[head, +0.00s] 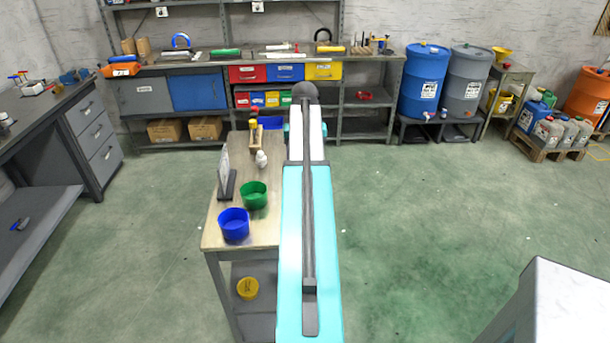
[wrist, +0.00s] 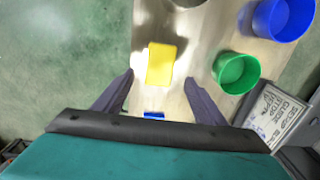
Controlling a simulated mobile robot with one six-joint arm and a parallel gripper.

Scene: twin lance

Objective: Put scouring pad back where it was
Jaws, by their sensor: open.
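A yellow block-shaped pad (wrist: 161,64), which looks like the scouring pad, lies on the light wooden tabletop (wrist: 205,30) in the wrist view. My gripper (wrist: 159,78) is open, with one dark finger on each side of the pad's near end in the picture. I cannot tell how high the fingers are above the table, and I see no contact with the pad. A small blue thing (wrist: 153,115) shows between the fingers, partly hidden by the gripper body. In the head view my arm hides the pad and the gripper.
A green bowl (wrist: 236,72) and a blue bowl (wrist: 283,15) stand right of the pad in the wrist view. A sign (head: 226,178), a white bottle (head: 261,160) and a wooden holder (head: 257,132) stand on the same table (head: 215,238).

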